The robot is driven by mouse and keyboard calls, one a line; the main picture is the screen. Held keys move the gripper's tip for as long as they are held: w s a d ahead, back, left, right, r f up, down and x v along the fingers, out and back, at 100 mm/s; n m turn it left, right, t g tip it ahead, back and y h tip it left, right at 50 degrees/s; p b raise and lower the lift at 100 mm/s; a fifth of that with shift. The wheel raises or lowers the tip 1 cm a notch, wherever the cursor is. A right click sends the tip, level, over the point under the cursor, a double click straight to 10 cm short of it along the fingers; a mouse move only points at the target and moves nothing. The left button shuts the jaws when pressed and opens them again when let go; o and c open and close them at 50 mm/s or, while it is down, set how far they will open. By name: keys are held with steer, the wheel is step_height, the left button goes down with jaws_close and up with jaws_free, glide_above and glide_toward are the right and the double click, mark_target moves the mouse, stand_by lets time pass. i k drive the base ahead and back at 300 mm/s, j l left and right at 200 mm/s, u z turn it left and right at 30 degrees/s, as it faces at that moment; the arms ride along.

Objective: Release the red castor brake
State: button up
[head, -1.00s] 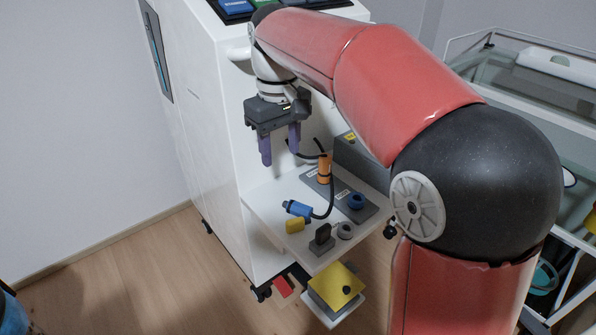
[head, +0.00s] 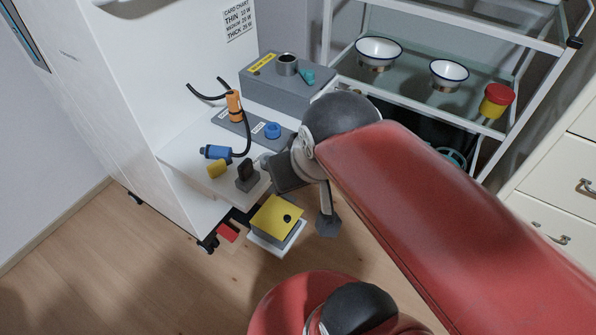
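The red castor brake (head: 228,232) is a small red pedal low at the front of the white cabinet, beside a black castor (head: 208,245), just above the wood floor. My gripper (head: 287,175) is up and to the right of the brake, beside the right edge of the cabinet's shelf.
A yellow-topped box (head: 275,221) stands right of the brake. The white shelf (head: 190,146) above holds a blue connector (head: 215,152), an orange plug (head: 234,105) and a dark switch (head: 247,176). A glass trolley (head: 420,85) stands at the back right. Floor left of the castor is clear.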

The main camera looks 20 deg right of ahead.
mark_target(225, 231)
steer(key=k+l, duration=0.2)
steer(key=l, duration=0.2)
steer(key=k+l, duration=0.2)
steer(key=l, duration=0.15)
steer(key=k+l, duration=0.25)
steer(key=l, duration=0.15)
